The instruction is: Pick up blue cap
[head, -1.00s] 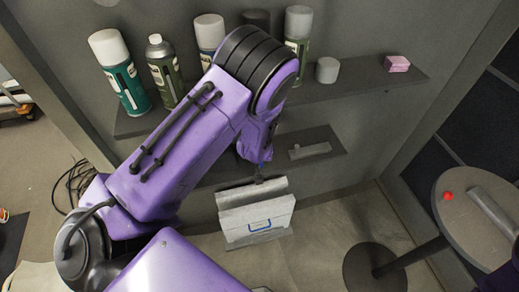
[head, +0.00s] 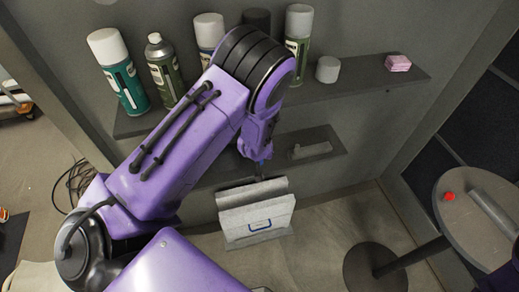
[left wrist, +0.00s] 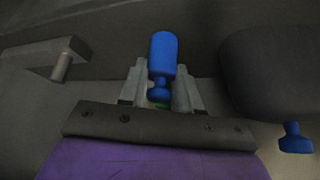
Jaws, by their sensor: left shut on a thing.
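In the left wrist view a blue cap (left wrist: 162,55), rounded with a narrower neck below, stands between the two grey fingers of my left gripper (left wrist: 160,90). The gripper is shut on it. In the head view my left arm reaches across the wall shelves, and my left gripper (head: 259,168) is small and dark near the lower shelf; the cap cannot be made out there. My right gripper is not in view.
A second blue piece (left wrist: 295,138) shows under a dark rounded body at the right of the wrist view. Several spray cans, a grey cup (head: 327,69) and a pink block (head: 398,62) stand on the upper shelf (head: 365,83).

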